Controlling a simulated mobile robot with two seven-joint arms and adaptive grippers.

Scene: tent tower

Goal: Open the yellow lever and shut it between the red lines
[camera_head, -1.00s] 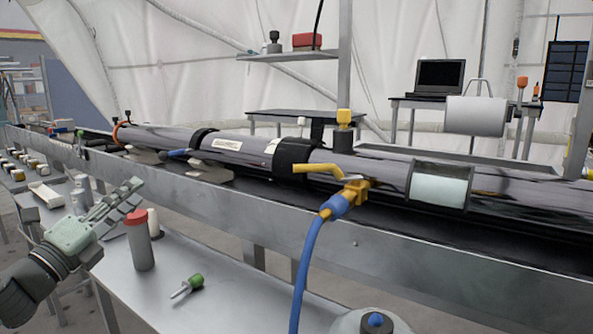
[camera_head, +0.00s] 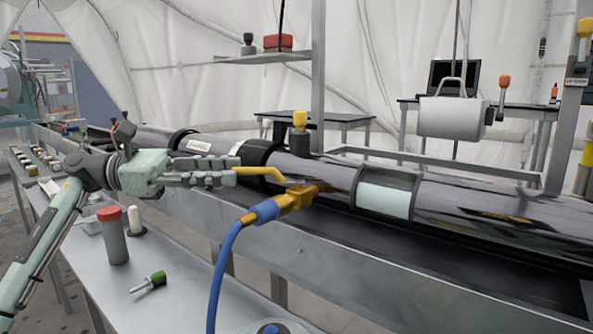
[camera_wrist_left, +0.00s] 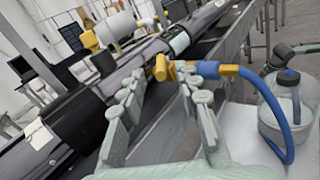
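The yellow lever (camera_head: 262,173) sticks out leftward from the yellow valve (camera_head: 296,197) on the dark pipe in the head view. A blue hose (camera_head: 222,262) runs down from the valve. My left gripper (camera_head: 232,174) is at the lever's free end, fingers pointing right; whether they touch it I cannot tell. In the left wrist view my left gripper (camera_wrist_left: 160,84) has its fingers spread, with the yellow valve (camera_wrist_left: 163,69) beyond the tips. A pale sight window (camera_head: 384,198) sits in the pipe right of the valve. No red lines can be made out. My right gripper is not in view.
The dark pipe (camera_head: 450,207) lies along a metal rail. A red-capped bottle (camera_head: 113,236) and a green-handled screwdriver (camera_head: 149,283) are on the metal table below my left arm. A clear jar (camera_wrist_left: 288,112) stands at right in the wrist view.

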